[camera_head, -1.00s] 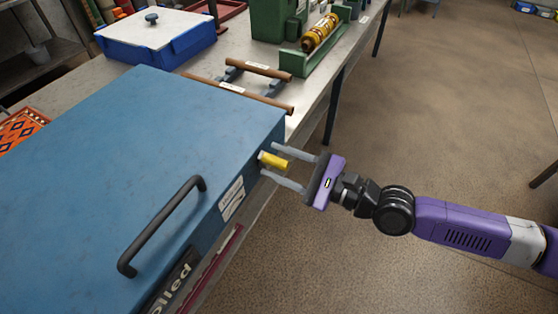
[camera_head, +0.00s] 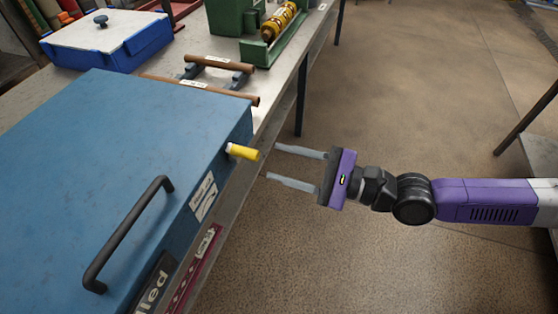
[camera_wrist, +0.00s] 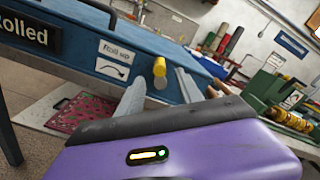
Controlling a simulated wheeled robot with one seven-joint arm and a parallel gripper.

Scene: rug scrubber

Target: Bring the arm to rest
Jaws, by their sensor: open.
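My gripper (camera_head: 294,168) is open and empty in the head view, with its two grey fingers pointing left toward the blue box. The fingertips stand a little to the right of a yellow knob (camera_head: 242,151) on the blue box's (camera_head: 110,150) side, with a gap between. My purple arm reaches in from the right edge. In the wrist view the yellow knob (camera_wrist: 160,72) shows beyond and between the two fingers, near the open jaws (camera_wrist: 158,85).
The blue box has a black handle (camera_head: 125,240) and stands on a long workbench (camera_head: 290,75). Brown rollers (camera_head: 215,90), a green machine (camera_head: 260,55) and a blue tub with a white lid (camera_head: 100,30) stand farther back. Open floor (camera_head: 420,100) lies right of the bench.

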